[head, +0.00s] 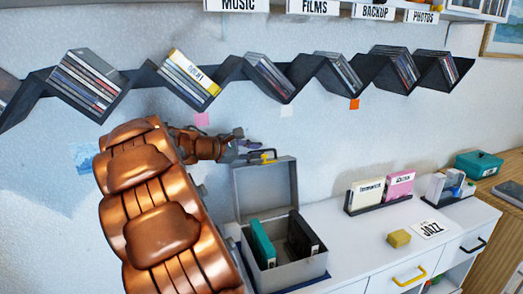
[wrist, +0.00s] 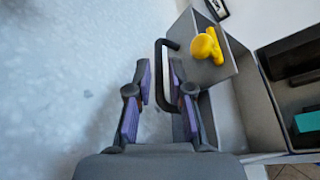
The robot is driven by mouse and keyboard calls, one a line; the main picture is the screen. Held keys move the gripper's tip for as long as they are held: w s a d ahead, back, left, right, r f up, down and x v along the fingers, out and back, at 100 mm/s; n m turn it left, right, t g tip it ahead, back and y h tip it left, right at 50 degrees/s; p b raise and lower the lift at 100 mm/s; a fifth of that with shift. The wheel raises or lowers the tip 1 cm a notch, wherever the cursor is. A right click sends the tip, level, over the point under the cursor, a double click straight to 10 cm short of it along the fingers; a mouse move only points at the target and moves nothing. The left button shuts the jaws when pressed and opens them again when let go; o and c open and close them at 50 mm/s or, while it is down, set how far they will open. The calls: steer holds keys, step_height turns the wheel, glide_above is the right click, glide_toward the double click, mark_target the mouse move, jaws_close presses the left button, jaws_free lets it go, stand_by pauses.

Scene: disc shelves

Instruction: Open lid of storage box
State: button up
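The grey storage box (head: 300,272) stands on the white cabinet with its lid (head: 265,190) raised roughly upright at its wall side. A teal case (head: 263,243) and dark cases (head: 302,236) stand inside it. In the wrist view the lid (wrist: 228,105) has a yellow latch (wrist: 207,46) and a black handle (wrist: 160,75). My gripper (wrist: 160,95) is open, its purple-padded fingers apart. The handle reaches between the fingers in that view; I cannot tell whether they touch it. In the head view my gripper (head: 242,144) is beside the lid's top edge.
Zigzag disc shelves (head: 285,78) run along the wall above.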

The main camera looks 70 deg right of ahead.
steer(key=shift+x, duration=1.35)
jaws_close()
